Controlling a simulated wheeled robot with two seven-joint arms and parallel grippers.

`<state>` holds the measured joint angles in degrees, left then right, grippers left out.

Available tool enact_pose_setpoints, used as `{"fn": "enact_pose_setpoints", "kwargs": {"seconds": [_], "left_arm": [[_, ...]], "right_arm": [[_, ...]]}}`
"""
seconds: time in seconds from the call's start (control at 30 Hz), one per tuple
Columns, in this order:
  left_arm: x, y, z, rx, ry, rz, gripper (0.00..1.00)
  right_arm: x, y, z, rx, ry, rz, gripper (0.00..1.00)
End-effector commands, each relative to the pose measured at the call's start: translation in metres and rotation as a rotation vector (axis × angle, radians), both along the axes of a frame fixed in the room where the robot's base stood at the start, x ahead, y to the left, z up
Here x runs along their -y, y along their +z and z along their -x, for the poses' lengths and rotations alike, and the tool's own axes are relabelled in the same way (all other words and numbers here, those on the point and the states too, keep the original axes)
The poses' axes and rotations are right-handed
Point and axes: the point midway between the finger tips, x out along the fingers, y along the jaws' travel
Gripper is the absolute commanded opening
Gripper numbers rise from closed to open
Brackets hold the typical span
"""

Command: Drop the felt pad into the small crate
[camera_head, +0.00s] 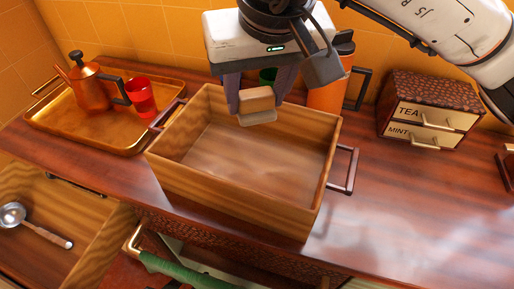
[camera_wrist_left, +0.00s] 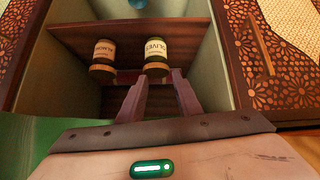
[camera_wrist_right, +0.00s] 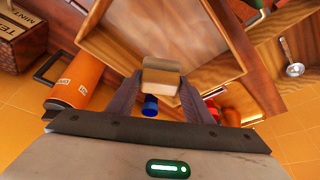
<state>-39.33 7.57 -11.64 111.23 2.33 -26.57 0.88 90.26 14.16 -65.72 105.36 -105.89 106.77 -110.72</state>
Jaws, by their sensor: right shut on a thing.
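The felt pad (camera_head: 257,99) is a small tan, block-like piece with a paler lower part. My right gripper (camera_head: 256,108) is shut on it and holds it over the back part of the small crate (camera_head: 290,214). The crate is an open wooden box with dark side handles, and its visible floor is bare. In the right wrist view the pad (camera_wrist_right: 162,76) sits between the fingertips, with the crate (camera_wrist_right: 112,48) beyond. My left gripper (camera_wrist_left: 158,82) has its fingers apart with nothing between them, in front of an open cupboard. I cannot make it out in the head view.
A brass tray (camera_head: 84,133) with a copper pot (camera_head: 91,93) and red cup (camera_head: 141,97) stands left of the crate. An orange flask (camera_head: 326,94) and a tea box (camera_head: 425,110) stand behind and right. An open drawer holds a ladle (camera_head: 34,225). Cupboard jars (camera_wrist_left: 154,51) face my left gripper.

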Motion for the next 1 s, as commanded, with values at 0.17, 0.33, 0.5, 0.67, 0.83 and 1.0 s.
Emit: {"fn": "enact_pose_setpoints", "kwargs": {"seconds": [0.17, 0.33, 0.5, 0.67, 0.83, 1.0], "left_arm": [[0.002, -0.011, 0.002, -0.008, -0.005, 0.0, 0.31], [0.003, -0.021, 0.001, -0.006, -0.008, -0.003, 0.31], [0.006, -0.022, -0.004, 0.009, -0.012, 0.001, 0.31], [0.008, -0.021, -0.004, 0.008, -0.014, 0.001, 0.31], [0.008, -0.021, -0.004, 0.006, -0.014, 0.001, 0.31], [0.008, -0.02, -0.005, 0.01, -0.014, 0.002, 0.31]], "right_arm": [[0.0, -0.016, 0.0, -0.002, 0.0, 0.001, 0.24], [0.0, -0.036, 0.0, -0.002, 0.0, 0.001, 0.24], [0.0, -0.054, 0.0, -0.002, 0.0, 0.001, 0.24], [0.0, -0.059, 0.0, 0.0, 0.0, 0.0, 0.24], [0.0, -0.058, 0.0, 0.0, 0.0, 0.0, 0.24], [0.0, -0.058, 0.0, 0.0, 0.0, 0.0, 0.68]]}}
